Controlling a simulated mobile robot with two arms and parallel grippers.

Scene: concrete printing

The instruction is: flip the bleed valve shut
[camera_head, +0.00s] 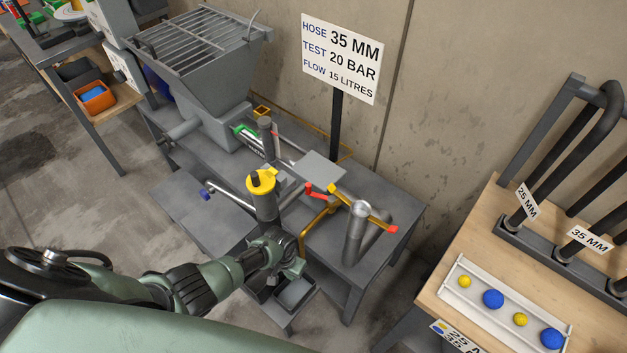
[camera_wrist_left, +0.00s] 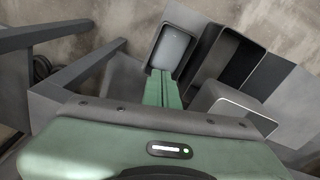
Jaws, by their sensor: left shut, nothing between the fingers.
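No part is labelled as the bleed valve. A small red lever (camera_head: 316,192) sits by an orange bent pipe (camera_head: 320,216) on the pump bench. My left gripper (camera_head: 291,268) is in front of the bench, below the yellow-collared grey cylinder (camera_head: 263,205), apart from the red lever. In the left wrist view its fingers (camera_wrist_left: 162,88) are together and empty, pointing over a small open tray (camera_wrist_left: 172,50). My right gripper is not in view.
A grated hopper (camera_head: 195,50) stands at the back left. A sign on a post (camera_head: 341,55) reads hose 35 MM, test 20 BAR, flow 15 litres. At right, a wooden table (camera_head: 440,305) holds hoses and a tray of coloured balls. A blue-tipped lever (camera_head: 206,193) sticks out at left.

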